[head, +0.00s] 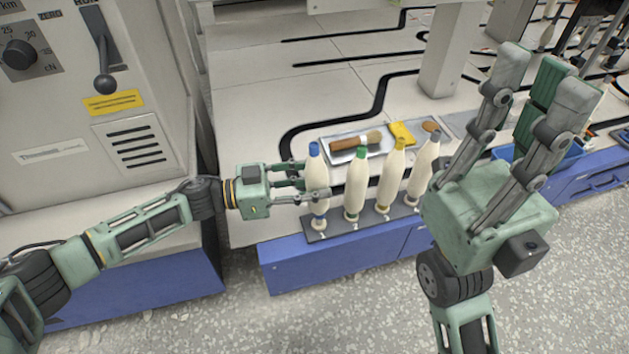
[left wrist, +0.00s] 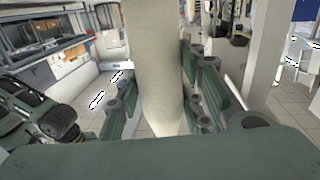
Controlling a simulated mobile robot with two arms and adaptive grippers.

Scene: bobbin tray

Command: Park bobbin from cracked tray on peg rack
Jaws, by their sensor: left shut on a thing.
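A cream bobbin with a blue tip (head: 315,172) stands upright at the left end of a dark strip-shaped base (head: 355,221). My left gripper (head: 314,182) reaches in from the left and is shut around its middle. The left wrist view shows the cream body (left wrist: 154,65) between the fingers. I cannot tell whether the held bobbin rests on the base. My right gripper (head: 545,85) is open and empty, raised at the right.
A metal tray (head: 345,156) with a wooden-handled brush (head: 355,140) lies behind the bobbins, with a yellow item (head: 402,132) nearby. A grey machine panel (head: 90,130) with a lever stands at the left. A pale post (head: 447,60) rises behind. A blue cabinet front (head: 330,262) lies below.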

